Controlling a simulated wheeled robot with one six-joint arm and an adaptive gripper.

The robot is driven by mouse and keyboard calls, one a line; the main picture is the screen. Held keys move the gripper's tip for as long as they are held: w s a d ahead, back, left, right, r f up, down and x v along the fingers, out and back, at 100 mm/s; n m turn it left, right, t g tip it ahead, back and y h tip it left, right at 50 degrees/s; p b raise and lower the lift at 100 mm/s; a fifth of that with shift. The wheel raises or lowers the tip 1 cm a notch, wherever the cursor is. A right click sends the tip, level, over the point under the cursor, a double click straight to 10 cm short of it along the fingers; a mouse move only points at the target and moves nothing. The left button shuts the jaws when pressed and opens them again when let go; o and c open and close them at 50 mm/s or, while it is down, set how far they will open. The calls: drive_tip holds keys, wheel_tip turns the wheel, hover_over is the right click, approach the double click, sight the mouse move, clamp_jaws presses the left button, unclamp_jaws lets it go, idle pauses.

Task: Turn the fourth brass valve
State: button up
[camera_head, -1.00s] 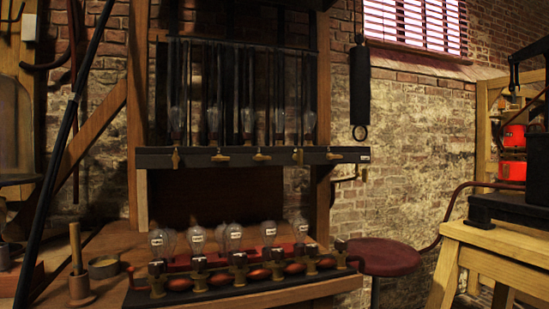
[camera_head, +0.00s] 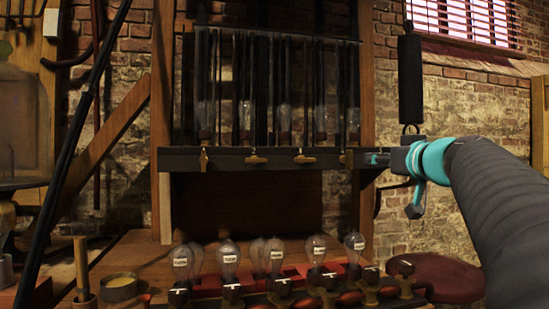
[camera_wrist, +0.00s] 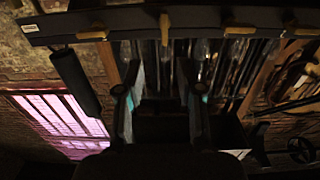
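Several brass valves line a dark horizontal rail (camera_head: 230,166). Counting from the left, the fourth valve (camera_head: 346,159) has its handle standing upright; it also shows upright in the wrist view (camera_wrist: 164,28). The second valve (camera_head: 256,158) and third valve (camera_head: 304,158) lie level, and the leftmost valve (camera_head: 204,160) is upright. A further valve (camera_wrist: 90,35) lies level in the wrist view; in the head view my gripper hides it. My gripper (camera_head: 376,158) is just right of the fourth valve, apparently in front of the rail's right end. In the wrist view its fingers (camera_wrist: 162,100) stand apart with nothing between them.
Glass tubes (camera_head: 245,115) rise behind the rail. Labelled glass bulbs (camera_head: 228,258) stand on the bench below. A dark cylinder (camera_head: 411,78) hangs right of the frame, close above my gripper. A red round stool (camera_head: 450,278) stands at lower right. A wooden post (camera_head: 367,60) is behind the rail.

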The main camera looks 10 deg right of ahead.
sight(352, 158)
drive_tip(key=w+p, duration=0.1)
drive_tip(key=w, duration=0.2)
drive_tip(key=w+p, duration=0.1)
drive_tip(key=w, duration=0.3)
drive_tip(key=w+a+p, duration=0.1)
drive_tip(key=w, duration=0.2)
drive_tip(key=shift+w, duration=0.9)
clamp_jaws()
drive_tip(key=shift+d, duration=0.1)
